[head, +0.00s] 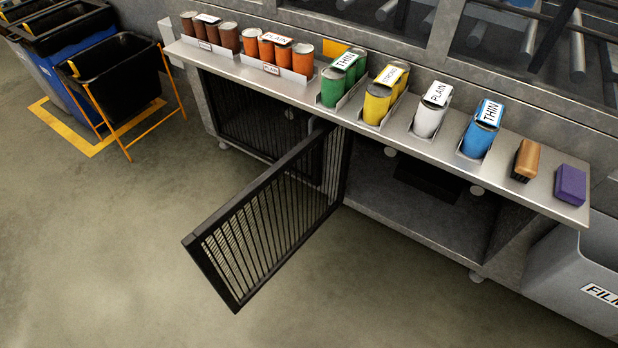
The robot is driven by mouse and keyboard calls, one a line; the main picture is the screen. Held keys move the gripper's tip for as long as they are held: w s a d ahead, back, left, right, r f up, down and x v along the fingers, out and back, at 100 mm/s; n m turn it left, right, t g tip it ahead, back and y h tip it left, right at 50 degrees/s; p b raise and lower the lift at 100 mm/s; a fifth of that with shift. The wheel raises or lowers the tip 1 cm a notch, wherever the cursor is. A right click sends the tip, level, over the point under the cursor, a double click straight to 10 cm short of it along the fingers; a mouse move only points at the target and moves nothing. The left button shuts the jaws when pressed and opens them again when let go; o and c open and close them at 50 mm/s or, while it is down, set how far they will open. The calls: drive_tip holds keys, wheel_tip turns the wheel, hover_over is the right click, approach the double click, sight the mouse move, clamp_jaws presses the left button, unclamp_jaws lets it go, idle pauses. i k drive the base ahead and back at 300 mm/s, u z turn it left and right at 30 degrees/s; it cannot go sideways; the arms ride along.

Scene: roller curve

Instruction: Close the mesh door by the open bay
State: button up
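The mesh door (268,222) is a black frame with slim upright bars. It stands swung out from the cabinet under the counter, its free edge reaching toward the lower left over the floor. Its hinge side is at the post near the middle of the cabinet. The open bay (420,205) is to the right of that post, with a grey floor and a dark flat object inside at the back. Another dark mesh panel (245,125) covers the bay to the left. My gripper is not in view.
A grey bin (575,270) stands at the right. The floor in front is clear.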

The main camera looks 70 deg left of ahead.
sight(191, 242)
drive_tip(key=z, duration=1.3)
drive_tip(key=k, duration=2.8)
drive_tip(key=u, duration=2.45)
drive_tip(key=i, duration=0.2)
drive_tip(key=u, duration=0.45)
